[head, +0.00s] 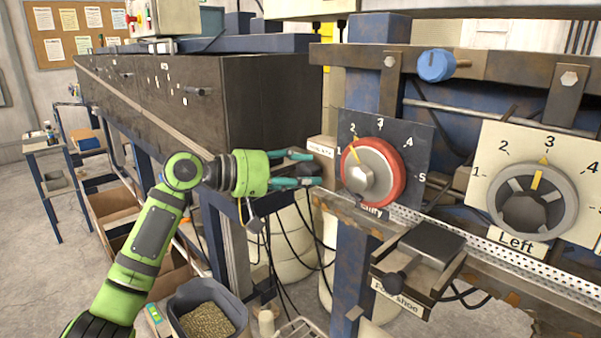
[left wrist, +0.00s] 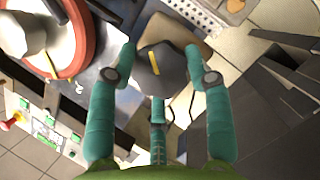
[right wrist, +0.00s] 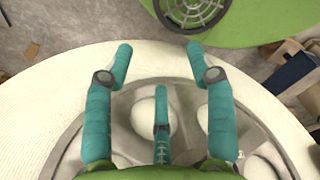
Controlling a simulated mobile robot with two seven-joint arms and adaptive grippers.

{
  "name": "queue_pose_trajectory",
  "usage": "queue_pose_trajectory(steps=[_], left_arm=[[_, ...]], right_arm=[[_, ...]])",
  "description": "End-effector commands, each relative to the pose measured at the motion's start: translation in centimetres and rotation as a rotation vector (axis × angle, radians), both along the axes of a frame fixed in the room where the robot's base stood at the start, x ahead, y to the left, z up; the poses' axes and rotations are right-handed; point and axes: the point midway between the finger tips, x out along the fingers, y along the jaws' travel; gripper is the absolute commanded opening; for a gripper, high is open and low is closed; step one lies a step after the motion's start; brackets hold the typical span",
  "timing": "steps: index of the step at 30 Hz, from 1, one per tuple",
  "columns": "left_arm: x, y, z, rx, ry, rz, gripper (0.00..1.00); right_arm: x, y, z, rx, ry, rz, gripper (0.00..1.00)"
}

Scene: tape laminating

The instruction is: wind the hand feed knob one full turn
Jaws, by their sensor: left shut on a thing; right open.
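The hand feed knob is a dark grey round knob with a yellow mark, seen in the left wrist view (left wrist: 172,82). In the head view it sits on a small labelled box (head: 321,148) left of the red Entry dial and is mostly hidden by my fingers. My left gripper (head: 310,168) is shut on the knob from the left, with teal fingers on opposite sides of it. In the left wrist view the yellow mark runs roughly up and down the picture. My right gripper (right wrist: 160,50) is open and empty over a pale round surface; it is outside the head view.
The red-rimmed Entry dial (head: 372,172) is close to the right of my left fingers. Further right are the grey Left dial (head: 535,203), a blue knob (head: 433,66) and a dark block (head: 432,245).

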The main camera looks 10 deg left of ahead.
Motion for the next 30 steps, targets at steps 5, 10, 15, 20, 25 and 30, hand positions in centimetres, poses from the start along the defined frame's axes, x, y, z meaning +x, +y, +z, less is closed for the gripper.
queue_pose_trajectory(steps=[5,10,15,20,25,30], left_arm=[[-0.1,-0.2,-0.7,0.011,0.012,-0.005,0.18],[-0.1,-0.2,-0.7,0.010,0.014,-0.005,0.55],[0.0,-0.1,-0.6,0.007,0.010,-0.004,0.72],[0.0,-0.1,-0.3,0.004,0.006,-0.002,0.72],[-0.5,0.7,-0.1,0.004,0.004,0.000,0.72],[-2.2,3.1,0.4,0.005,0.005,0.002,0.72]], right_arm=[[0.0,0.0,0.0,0.000,0.000,0.000,0.56],[0.0,0.0,-0.1,0.000,0.000,0.001,0.56],[0.0,0.0,0.0,0.001,0.000,0.001,0.56],[-0.1,0.0,0.0,0.001,0.001,0.001,0.56],[-0.1,0.0,0.0,0.000,0.002,0.000,0.56],[-0.1,0.0,0.0,0.001,0.001,0.000,0.56]])
